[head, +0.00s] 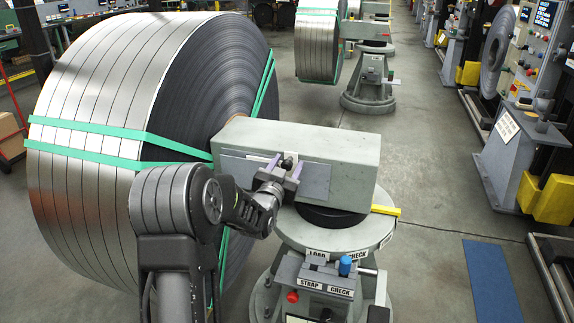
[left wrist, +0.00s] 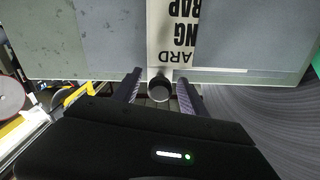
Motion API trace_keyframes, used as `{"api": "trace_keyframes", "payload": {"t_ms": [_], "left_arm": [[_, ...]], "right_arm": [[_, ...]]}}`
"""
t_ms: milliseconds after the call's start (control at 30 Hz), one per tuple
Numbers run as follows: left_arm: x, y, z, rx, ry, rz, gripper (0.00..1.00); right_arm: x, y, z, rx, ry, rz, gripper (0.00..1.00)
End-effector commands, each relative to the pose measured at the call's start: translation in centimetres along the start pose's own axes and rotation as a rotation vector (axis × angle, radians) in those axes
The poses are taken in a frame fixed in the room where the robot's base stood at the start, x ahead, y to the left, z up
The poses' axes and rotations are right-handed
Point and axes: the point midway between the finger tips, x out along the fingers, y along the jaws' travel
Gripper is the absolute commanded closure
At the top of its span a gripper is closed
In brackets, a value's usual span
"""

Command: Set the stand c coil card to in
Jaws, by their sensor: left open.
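The nearest stand has a grey-green block (head: 340,150) with a darker flat plate (head: 235,168) on its face. In the left wrist view a pale label (left wrist: 172,45) with upside-down lettering, partly cut off and including "ARD", crosses the grey face. Below it is a dark round knob (left wrist: 159,88). My left gripper (head: 284,166) is at the plate, open, with a finger on each side of the knob. I cannot tell whether the fingers touch it. No "c" mark is readable. My right gripper is not in view.
A large steel strip coil (head: 95,90) with green straps stands left, beside the block. The stand's round pedestal (head: 335,235) carries a lower box (head: 315,275) with red and blue knobs and "STRAP CHECK". A yellow bar (head: 385,210) sticks out right. Open floor (head: 430,150) lies right.

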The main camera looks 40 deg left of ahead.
Motion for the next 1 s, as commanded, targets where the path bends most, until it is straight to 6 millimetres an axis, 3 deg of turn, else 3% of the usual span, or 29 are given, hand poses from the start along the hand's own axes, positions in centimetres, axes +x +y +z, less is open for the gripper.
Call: {"api": "trace_keyframes", "payload": {"t_ms": [167,800,1000], "left_arm": [[-0.02,-0.01,0.02,0.0,0.0,0.0,0.5],[-0.05,-0.03,0.01,0.0,0.0,-0.001,1.0],[-0.05,-0.02,0.01,0.0,0.0,0.0,1.0]], "right_arm": [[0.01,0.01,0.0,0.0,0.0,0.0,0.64],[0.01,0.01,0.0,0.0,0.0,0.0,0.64],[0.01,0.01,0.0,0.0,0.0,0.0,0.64]]}}
